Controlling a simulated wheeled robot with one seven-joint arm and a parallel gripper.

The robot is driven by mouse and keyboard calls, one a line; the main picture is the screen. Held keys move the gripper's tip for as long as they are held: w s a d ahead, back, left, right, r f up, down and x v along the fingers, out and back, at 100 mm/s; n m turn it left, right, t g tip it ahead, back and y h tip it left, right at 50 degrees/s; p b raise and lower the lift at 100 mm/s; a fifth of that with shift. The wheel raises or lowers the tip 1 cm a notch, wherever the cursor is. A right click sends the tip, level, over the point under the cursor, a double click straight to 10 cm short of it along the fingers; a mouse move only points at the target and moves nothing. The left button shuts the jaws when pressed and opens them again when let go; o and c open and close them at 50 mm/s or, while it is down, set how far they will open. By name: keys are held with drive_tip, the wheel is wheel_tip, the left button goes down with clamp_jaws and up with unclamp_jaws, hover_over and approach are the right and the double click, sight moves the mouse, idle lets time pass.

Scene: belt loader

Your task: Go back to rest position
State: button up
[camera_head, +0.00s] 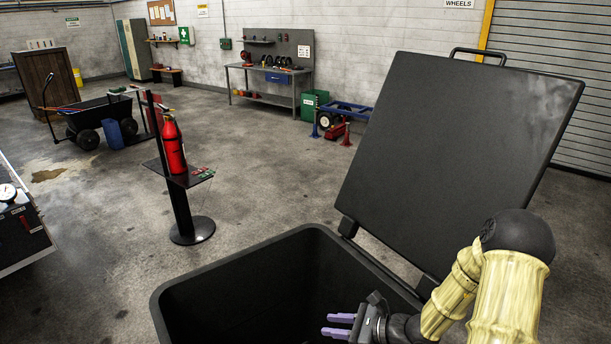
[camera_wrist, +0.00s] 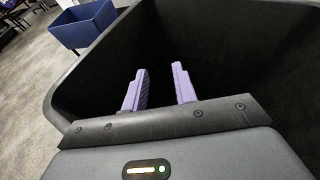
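My gripper (camera_head: 340,324) has two purple fingers and is at the lower middle of the head view, over the opening of a large black bin. In the wrist view my gripper (camera_wrist: 160,88) shows its fingers apart with nothing between them. The bin (camera_head: 235,262) is open, and its black lid (camera_head: 455,150) stands tilted up behind my arm. The bin's dark inside (camera_wrist: 235,50) fills most of the wrist view, and no object can be made out in it.
A red fire extinguisher (camera_head: 172,145) stands on a black stand (camera_head: 183,212) left of the bin. A blue container (camera_wrist: 88,24) is outside the bin. A workbench (camera_head: 270,82), a green bin (camera_head: 313,104) and a black cart (camera_head: 97,118) stand farther back. The floor between is mostly clear.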

drive_tip(key=s+r+n+g+h, duration=0.3)
drive_tip(key=s+n+g+h, duration=0.3)
drive_tip(key=s+n, duration=0.5)
drive_tip(key=s+d+r+n+t+h+b, duration=0.1)
drive_tip(key=s+d+r+n+t+h, duration=0.1)
drive_tip(key=d+r+n+h, duration=0.4)
drive_tip(key=r+n+t, duration=0.1)
drive_tip(key=n, duration=0.4)
drive_tip(key=shift+d+n+h, duration=0.15)
drive_tip(key=shift+n+h, duration=0.15)
drive_tip(key=shift+n, duration=0.1)
drive_tip(key=shift+r, duration=0.1)
